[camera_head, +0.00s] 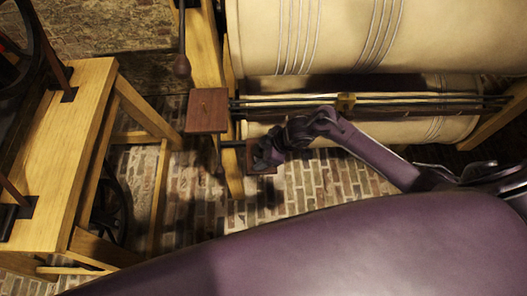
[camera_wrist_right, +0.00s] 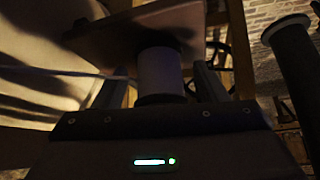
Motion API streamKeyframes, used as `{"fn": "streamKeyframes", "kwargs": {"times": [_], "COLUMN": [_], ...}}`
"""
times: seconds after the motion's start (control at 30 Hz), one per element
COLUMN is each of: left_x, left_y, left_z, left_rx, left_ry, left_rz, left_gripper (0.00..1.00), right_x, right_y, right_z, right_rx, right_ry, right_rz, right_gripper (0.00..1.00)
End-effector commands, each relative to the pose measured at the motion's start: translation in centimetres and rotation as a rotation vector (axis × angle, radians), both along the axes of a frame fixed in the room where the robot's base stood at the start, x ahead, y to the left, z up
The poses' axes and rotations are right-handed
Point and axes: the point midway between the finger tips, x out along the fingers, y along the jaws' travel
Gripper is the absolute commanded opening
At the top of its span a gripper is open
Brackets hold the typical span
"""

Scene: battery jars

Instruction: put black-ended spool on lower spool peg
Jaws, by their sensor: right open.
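In the right wrist view a pale grey spool (camera_wrist_right: 160,72) with a dark end (camera_wrist_right: 160,98) stands between the two fingers of my right gripper (camera_wrist_right: 160,84). The fingers are apart, with a gap on each side of the spool. The spool's far end meets a brown square plate (camera_wrist_right: 140,28). In the head view my right gripper (camera_head: 264,153) is at the frame beside the large drum, by a short dark peg (camera_head: 232,144); it hides the spool. I cannot tell for sure whether this peg is the lower one. My left gripper is not in view.
A brown square block (camera_head: 207,110) sits just above and left of the gripper. Cream drums (camera_head: 360,35) and long rods (camera_head: 420,101) lie above my right arm. A wooden bench (camera_head: 60,150) stands left. A dark knobbed post (camera_wrist_right: 292,50) rises right in the wrist view.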

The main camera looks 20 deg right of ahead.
Motion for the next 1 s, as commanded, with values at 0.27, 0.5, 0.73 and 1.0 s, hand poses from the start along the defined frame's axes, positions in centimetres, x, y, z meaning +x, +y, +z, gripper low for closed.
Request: {"fn": "streamKeyframes", "kwargs": {"times": [0.27, 0.5, 0.73, 1.0], "left_x": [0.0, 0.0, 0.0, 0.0], "left_y": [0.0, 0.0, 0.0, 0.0], "left_z": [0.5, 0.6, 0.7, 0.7], "left_rx": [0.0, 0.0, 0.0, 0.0], "left_ry": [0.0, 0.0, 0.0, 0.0], "left_rz": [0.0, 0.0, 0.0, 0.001], "left_gripper": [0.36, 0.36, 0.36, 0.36], "right_x": [-0.8, -2.2, -2.9, -3.1], "right_y": [-1.6, -4.1, -5.5, -5.7], "right_z": [3.1, 7.4, 9.9, 10.4], "right_rx": [-0.003, -0.004, -0.001, 0.001], "right_ry": [-0.003, -0.002, 0.0, 0.001], "right_rz": [0.002, 0.002, 0.001, 0.0], "right_gripper": [0.66, 0.66, 0.66, 0.66]}}
